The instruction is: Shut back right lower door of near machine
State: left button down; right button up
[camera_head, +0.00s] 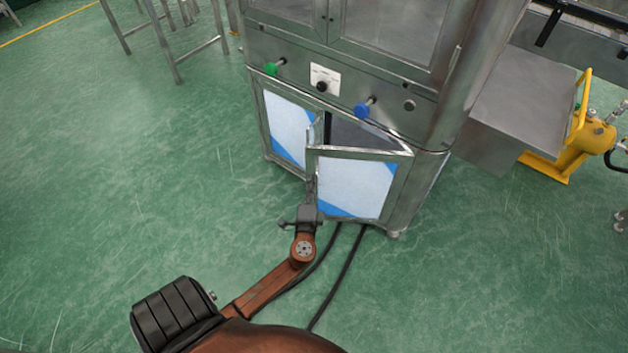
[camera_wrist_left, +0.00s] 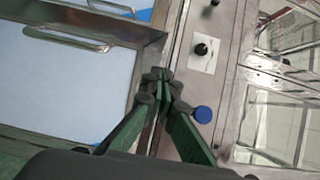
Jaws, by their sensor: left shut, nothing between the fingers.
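The near machine (camera_head: 340,65) is a stainless steel cabinet with two lower doors. The lower right door (camera_head: 357,186), a metal frame with a pale blue panel, stands ajar. Its left edge swings out towards me and a dark gap (camera_head: 355,136) shows above it. The lower left door (camera_head: 287,125) looks shut. My left gripper (camera_head: 311,186) is shut and empty at the free left edge of the open door; I cannot tell if it touches. In the left wrist view the shut fingertips (camera_wrist_left: 164,84) are beside the door (camera_wrist_left: 65,85) and its handle (camera_wrist_left: 65,38).
A green knob (camera_head: 272,68), a black knob (camera_head: 321,87) and a blue knob (camera_head: 362,110) stick out of the panel above the doors. Black cables (camera_head: 345,275) lie on the floor. A yellow pump unit (camera_head: 575,150) stands at right.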

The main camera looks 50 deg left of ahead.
pick_arm(q)
jog(key=b, duration=0.2)
send_near(316, 150)
jog(key=x, duration=0.5)
jog(key=shift+w+a+f, duration=0.1)
jog(key=shift+w+f, duration=0.05)
jog(key=shift+w, duration=0.05)
jog(key=shift+w+a, duration=0.5)
pick_arm(e)
jog(key=shift+w+a+r, duration=0.3)
jog(key=shift+w+r, duration=0.2)
jog(key=shift+r, duration=0.3)
jog(key=shift+w+a+r, duration=0.25)
jog(key=shift+w+r, duration=0.25)
jog(key=shift+r, duration=0.35)
jog(key=shift+w+a+r, duration=0.3)
jog(key=shift+w+r, duration=0.2)
jog(key=shift+r, duration=0.3)
